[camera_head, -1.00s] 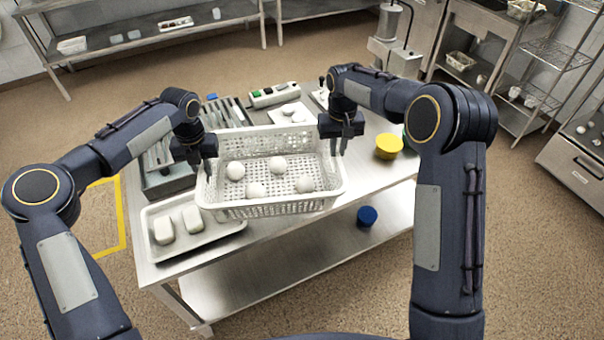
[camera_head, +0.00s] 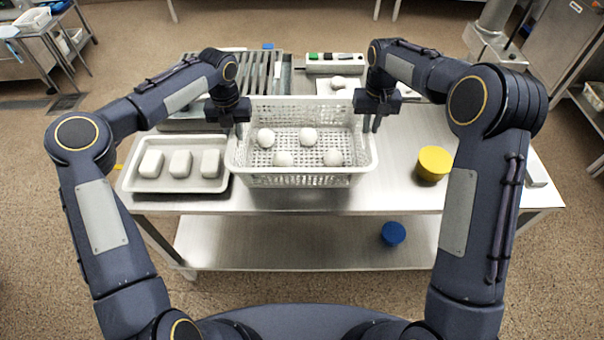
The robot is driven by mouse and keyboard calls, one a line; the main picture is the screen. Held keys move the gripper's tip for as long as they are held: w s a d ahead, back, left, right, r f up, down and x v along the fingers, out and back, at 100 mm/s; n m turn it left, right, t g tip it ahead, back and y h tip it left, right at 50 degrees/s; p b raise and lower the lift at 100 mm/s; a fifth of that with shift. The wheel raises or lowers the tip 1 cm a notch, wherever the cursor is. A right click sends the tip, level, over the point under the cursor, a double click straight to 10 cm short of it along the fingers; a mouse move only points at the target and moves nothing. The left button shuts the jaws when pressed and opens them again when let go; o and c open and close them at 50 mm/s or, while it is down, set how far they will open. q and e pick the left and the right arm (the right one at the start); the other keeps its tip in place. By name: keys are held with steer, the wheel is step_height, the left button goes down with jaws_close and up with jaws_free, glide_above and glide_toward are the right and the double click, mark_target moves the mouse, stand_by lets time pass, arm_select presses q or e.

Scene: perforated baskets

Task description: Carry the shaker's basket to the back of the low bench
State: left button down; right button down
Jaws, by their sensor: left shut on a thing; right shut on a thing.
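A white perforated basket (camera_head: 305,181) is in front of me over the steel table, holding several white round balls (camera_head: 309,136). I see no shaker in it. My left gripper (camera_head: 239,128) is shut on the basket's left rim. My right gripper (camera_head: 372,123) is shut on its right rim. The basket looks level. I cannot tell whether its underside touches the tabletop. Which surface is the low bench is not clear from this view.
A blue-lidded tub (camera_head: 393,234) is on the lower shelf. Bare tabletop lies right of the basket.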

mark_target(367, 139)
arm_select(q)
steer(key=shift+f, duration=0.6)
arm_select(e)
steer(key=shift+f, duration=0.5)
arm_select(q)
steer(key=shift+s+a+r, duration=0.1)
arm_select(e)
steer(key=shift+a+r, duration=0.1)
steer(key=shift+r, duration=0.05)
